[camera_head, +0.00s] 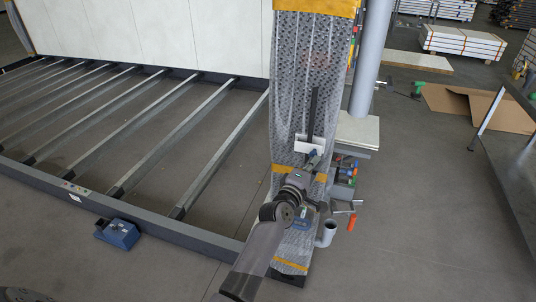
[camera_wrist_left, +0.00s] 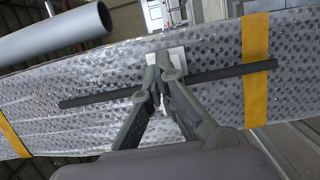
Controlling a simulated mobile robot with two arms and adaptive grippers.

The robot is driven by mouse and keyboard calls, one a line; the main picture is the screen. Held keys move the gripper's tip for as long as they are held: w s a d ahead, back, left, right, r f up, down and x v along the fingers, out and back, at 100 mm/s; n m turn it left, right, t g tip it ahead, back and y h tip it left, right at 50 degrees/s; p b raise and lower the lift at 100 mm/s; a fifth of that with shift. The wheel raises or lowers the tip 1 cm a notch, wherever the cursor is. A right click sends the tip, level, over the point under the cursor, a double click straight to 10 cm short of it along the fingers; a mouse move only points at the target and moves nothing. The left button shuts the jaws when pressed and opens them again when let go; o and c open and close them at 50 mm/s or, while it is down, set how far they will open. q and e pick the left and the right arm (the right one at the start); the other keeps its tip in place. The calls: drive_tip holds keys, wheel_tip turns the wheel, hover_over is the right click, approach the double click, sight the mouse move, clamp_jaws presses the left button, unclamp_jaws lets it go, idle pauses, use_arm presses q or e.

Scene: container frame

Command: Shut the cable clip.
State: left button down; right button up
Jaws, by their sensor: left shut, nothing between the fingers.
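The cable clip (camera_head: 301,143) is a small white plate on the wrapped column (camera_head: 290,85), with a dark cable (camera_head: 313,108) running up from it. In the left wrist view the clip (camera_wrist_left: 178,54) is partly hidden behind my fingers, and the cable (camera_wrist_left: 225,73) passes across it. My left gripper (camera_head: 315,158) is at the clip's lower edge in the head view. In the left wrist view the left gripper (camera_wrist_left: 166,72) has its fingertips together in front of the clip, with nothing between them. Contact and whether the clip is open cannot be told.
A metal frame with several crossbars (camera_head: 150,150) lies left of the column. A blue box (camera_head: 120,234) sits on the floor by it. A grey pipe (camera_head: 369,60) and a rack with red clamps (camera_head: 347,207) stand right of the column.

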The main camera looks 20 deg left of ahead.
drive_tip(key=shift+s+a, duration=0.1)
drive_tip(key=shift+a, duration=0.2)
